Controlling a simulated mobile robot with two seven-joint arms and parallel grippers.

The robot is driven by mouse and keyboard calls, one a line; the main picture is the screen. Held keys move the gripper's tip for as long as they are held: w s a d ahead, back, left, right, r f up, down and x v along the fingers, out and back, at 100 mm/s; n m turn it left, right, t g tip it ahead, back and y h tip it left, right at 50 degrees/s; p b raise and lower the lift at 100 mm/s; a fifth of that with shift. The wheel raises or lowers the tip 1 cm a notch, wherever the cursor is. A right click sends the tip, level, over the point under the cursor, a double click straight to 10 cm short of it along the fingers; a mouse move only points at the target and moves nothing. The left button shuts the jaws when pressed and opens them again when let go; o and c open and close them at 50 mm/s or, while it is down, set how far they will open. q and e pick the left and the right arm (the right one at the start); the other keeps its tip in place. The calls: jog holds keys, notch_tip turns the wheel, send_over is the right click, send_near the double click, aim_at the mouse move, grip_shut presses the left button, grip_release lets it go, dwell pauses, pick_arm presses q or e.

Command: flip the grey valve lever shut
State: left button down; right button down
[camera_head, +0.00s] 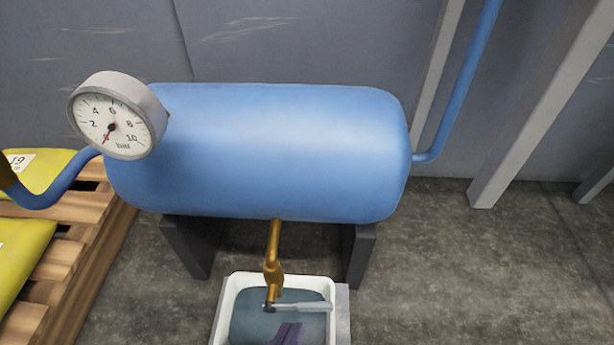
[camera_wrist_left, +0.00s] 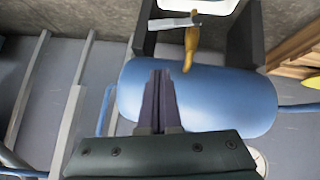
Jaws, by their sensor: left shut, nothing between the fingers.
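The grey valve lever (camera_head: 302,307) sits on the brass valve (camera_head: 273,272) under the blue tank. It points right, crosswise to the pipe, over the white tray. In the left wrist view the lever (camera_wrist_left: 178,22) and the brass valve (camera_wrist_left: 191,45) show near the top, beyond the fingertips. My left gripper (camera_head: 290,328) shows only as dark fingertips at the bottom edge, just below the lever in the picture. Its fingers (camera_wrist_left: 160,75) are shut and empty, and a gap to the lever shows in the wrist view. My right gripper is not in view.
The blue tank (camera_head: 260,150) stands on dark supports (camera_head: 360,255) and carries a pressure gauge (camera_head: 112,122). The white tray (camera_head: 220,320) holds dark liquid under the valve. A wooden pallet (camera_head: 75,270) with yellow sacks (camera_head: 20,250) is at left.

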pick_arm(q)
jog(key=b, duration=0.7)
send_over(314, 311)
jog(key=s, duration=0.1)
notch_tip(314, 311, down, 8)
jog(key=shift+a+f+b, duration=0.2)
jog(key=shift+f+b, duration=0.8)
jog(key=shift+b, duration=0.05)
jog(key=shift+s+d+f+b, duration=0.2)
jog(key=shift+s+f+b, duration=0.05)
jog(key=shift+f+b, duration=0.25)
jog(key=shift+w, duration=0.1)
